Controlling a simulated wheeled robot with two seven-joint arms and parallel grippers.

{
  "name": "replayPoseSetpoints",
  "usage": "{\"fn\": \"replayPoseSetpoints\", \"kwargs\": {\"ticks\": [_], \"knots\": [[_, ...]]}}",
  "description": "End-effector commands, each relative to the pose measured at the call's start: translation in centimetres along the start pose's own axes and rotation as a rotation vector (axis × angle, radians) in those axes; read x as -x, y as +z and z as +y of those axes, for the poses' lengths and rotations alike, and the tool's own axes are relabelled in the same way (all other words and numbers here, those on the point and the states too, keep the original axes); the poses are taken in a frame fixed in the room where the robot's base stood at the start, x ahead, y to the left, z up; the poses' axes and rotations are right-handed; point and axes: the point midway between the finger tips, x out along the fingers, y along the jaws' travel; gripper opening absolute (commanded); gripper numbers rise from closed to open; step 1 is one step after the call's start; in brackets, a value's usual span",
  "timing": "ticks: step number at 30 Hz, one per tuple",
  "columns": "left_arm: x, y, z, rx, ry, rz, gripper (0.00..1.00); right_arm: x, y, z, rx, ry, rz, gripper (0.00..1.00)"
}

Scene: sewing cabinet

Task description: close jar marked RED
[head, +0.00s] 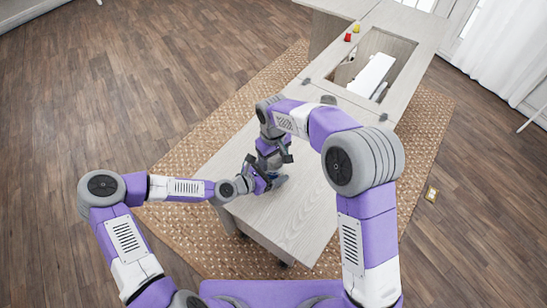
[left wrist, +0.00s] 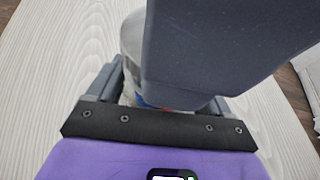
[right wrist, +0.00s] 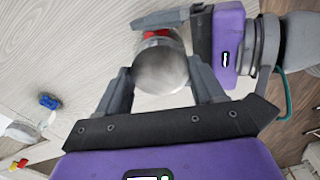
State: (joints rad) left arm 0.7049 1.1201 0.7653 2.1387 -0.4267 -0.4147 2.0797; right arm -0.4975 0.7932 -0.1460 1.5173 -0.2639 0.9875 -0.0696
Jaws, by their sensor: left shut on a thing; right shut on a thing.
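A jar (left wrist: 131,40) with a patch of red (right wrist: 158,34) on its side is held between both grippers over the wooden cabinet top. My left gripper (head: 266,184) is shut on the jar's body from the side; it shows at the top of the right wrist view. My right gripper (head: 272,157) is shut on the round silver lid (right wrist: 160,71), which lies over the jar's mouth. Whether the lid is fully seated cannot be told. In the left wrist view a dark grey part of my right gripper hides much of the jar.
A blue object (right wrist: 50,101) lies on the cabinet top (head: 300,215). Red (head: 348,37) and yellow (head: 357,28) items stand at the far end, beside an opening with a white sewing machine (head: 372,75). The near cabinet top is mostly clear.

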Motion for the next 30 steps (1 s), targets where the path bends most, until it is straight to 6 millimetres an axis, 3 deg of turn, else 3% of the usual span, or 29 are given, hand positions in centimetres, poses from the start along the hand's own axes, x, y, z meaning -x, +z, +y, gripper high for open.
{"fn": "replayPoseSetpoints", "kwargs": {"ticks": [20, 22, 24, 30], "knots": [[0.0, -0.1, 0.0, 0.001, 0.0, 0.001, 0.25, -0.5, -0.1, 0.1, 0.001, 0.001, 0.001, 0.41], [0.0, -0.1, 0.0, 0.0, -0.001, 0.001, 0.25, -0.7, -0.1, 0.1, 0.001, 0.001, 0.001, 0.36], [0.0, 0.0, -0.1, -0.001, -0.002, 0.001, 0.25, -0.8, -0.1, 0.1, 0.001, 0.002, 0.0, 0.26], [0.0, 0.0, -0.2, -0.004, -0.005, 0.0, 0.25, -1.3, -0.1, 0.3, 0.001, 0.004, -0.001, 0.19]]}}
